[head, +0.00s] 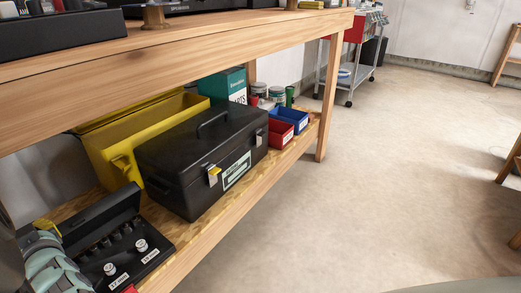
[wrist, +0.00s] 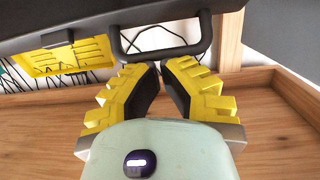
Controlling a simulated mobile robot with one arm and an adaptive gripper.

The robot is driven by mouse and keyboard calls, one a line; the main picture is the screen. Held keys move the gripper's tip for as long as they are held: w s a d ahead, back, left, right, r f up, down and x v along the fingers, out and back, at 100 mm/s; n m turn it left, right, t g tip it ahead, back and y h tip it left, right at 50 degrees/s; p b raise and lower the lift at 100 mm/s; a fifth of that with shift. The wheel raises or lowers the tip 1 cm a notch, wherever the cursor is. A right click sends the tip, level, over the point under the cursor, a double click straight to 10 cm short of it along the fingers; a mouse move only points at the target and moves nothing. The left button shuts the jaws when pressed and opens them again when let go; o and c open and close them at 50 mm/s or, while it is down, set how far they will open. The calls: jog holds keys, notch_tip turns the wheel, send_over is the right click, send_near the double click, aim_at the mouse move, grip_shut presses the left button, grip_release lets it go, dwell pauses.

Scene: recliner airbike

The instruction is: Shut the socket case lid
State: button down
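The socket case (head: 143,253) is a black case on the lower shelf at the lower left of the head view. Its lid (head: 104,222) stands raised along the back side, and several sockets show inside. My gripper (head: 44,228) is partly in view at the left edge, beside the left end of the case; its fingertips are hard to make out there. In the wrist view my gripper (wrist: 160,72) has yellow fingers with black pads, a narrow gap between the tips and nothing held. A black handle (wrist: 165,50) shows beyond the tips; I cannot tell which case it belongs to.
A closed black toolbox (head: 205,160) stands just beyond the socket case, with a yellow bin (head: 135,135) behind it. Red and blue bins (head: 290,118) sit farther along. The workbench top (head: 190,40) overhangs the shelf. The floor (head: 400,180) to the right is clear.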

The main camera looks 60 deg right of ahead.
jog(key=s+f+t+b, duration=0.6)
jog(key=s+f+b, duration=0.2)
jog(key=s+f, duration=0.1)
jog(key=shift+s+t, duration=0.3)
jog(key=shift+s, duration=0.05)
jog(key=shift+w+a+r, duration=0.1)
jog(key=shift+a, duration=0.05)
dwell(1.3)
